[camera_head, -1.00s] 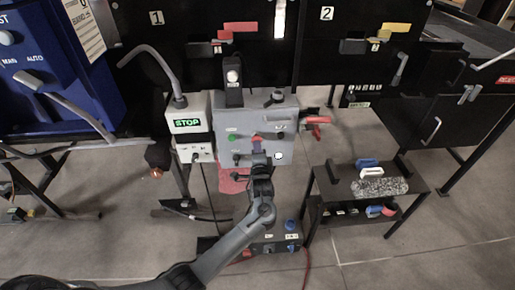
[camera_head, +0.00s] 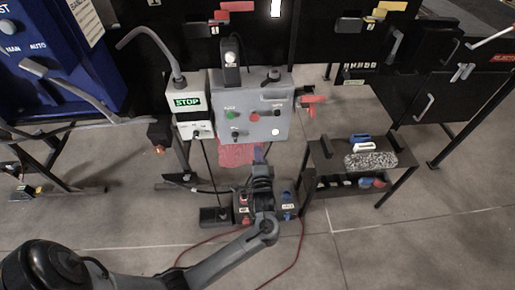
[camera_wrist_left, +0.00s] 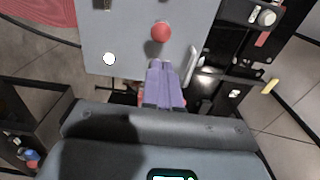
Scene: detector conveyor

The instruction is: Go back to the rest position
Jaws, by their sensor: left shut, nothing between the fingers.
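My left gripper (camera_head: 259,154) is in front of the lower edge of the grey control box (camera_head: 253,103). Its purple fingers are together with nothing between them, and they also show in the left wrist view (camera_wrist_left: 163,82). In that view they point towards the box face (camera_wrist_left: 130,45), just short of a round red button (camera_wrist_left: 161,32). I cannot tell the exact gap, but the fingers appear clear of the button. My left arm reaches in from the bottom left of the head view. My right gripper is not in view.
A STOP box (camera_head: 188,103) with a bent handle stands left of the control box. A low black table (camera_head: 322,160) with brushes is at the right. A blue cabinet (camera_head: 50,60) stands at the left.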

